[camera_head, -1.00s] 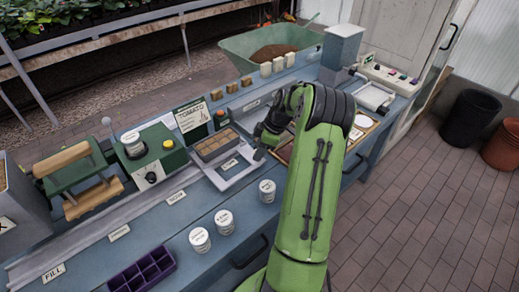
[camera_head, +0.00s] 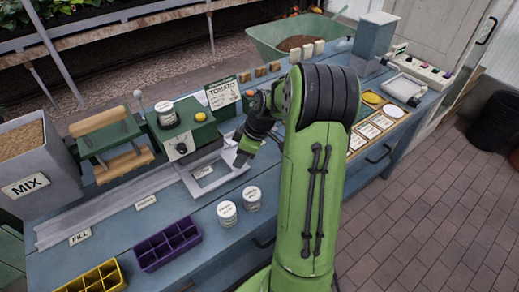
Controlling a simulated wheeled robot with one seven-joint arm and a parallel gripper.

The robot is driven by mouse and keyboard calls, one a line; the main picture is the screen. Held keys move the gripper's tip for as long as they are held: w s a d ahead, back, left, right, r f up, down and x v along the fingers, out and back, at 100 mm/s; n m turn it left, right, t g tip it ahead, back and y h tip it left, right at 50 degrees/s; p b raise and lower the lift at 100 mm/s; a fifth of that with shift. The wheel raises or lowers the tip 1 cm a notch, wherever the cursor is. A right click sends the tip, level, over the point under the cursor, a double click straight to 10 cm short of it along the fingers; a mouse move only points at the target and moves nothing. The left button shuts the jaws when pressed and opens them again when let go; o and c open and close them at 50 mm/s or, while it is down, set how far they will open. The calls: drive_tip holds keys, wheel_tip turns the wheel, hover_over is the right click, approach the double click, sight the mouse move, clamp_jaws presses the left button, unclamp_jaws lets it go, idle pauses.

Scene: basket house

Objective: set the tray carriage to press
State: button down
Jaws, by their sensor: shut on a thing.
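A green press-like frame with wooden bars (camera_head: 117,150) stands further left, behind the rail (camera_head: 100,217). A small label (camera_head: 146,202) in front of it is too small to read. The FILL label (camera_head: 80,237) lies further left.
A MIX hopper (camera_head: 28,160) stands at the far left. Two white cans (camera_head: 240,205) and a purple cell tray (camera_head: 167,244) stand along the front; a yellow one (camera_head: 97,277) is nearer. A TOMATO sign (camera_head: 222,93) stands behind. The rail left of the carriage looks clear.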

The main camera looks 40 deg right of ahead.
drive_tip(key=a+b, duration=0.1)
drive_tip(key=a, duration=0.6)
drive_tip(key=w+a+b, duration=0.1)
drive_tip(key=a, duration=0.6)
drive_tip(key=w+a+b, duration=0.1)
drive_tip(key=a, duration=0.6)
drive_tip(key=shift+w+a, duration=0.2)
drive_tip(key=shift+a, duration=0.05)
drive_tip(key=c, duration=0.8)
unclamp_jaws()
drive_tip(key=shift+o, duration=0.2)
drive_tip(key=shift+r, duration=0.1)
drive_tip(key=p+v, duration=0.5)
drive_tip(key=v, duration=1)
drive_tip(key=shift+s+r+p, duration=0.2)
drive_tip(key=shift+r+p, duration=0.1)
drive_tip(key=shift+p, duration=0.1)
drive_tip(key=shift+d, duration=0.1)
